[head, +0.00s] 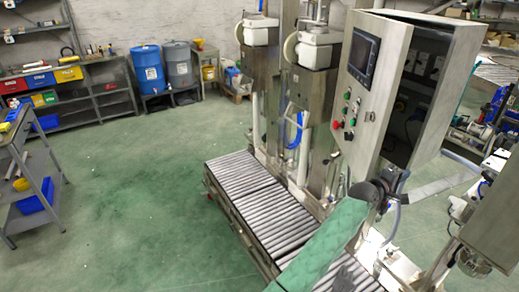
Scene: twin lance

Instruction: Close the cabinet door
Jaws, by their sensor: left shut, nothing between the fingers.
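The steel control cabinet (366,105) stands at the upper right, above the machine. Its left face carries a dark screen and several coloured buttons. The cabinet is open, with a dark interior (409,110) and some fittings showing between this panel and a pale steel panel (452,85) on the right. I cannot tell for certain which panel is the door. My left gripper (401,176) is dark and small in view, below the cabinet's lower edge. It is shut and empty. Any contact with the cabinet cannot be made out. My right gripper is not in view.
A roller conveyor (244,176) runs below the cabinet, with steel columns behind it. Another steel housing (493,218) stands at the lower right. The green floor (130,190) between is clear.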

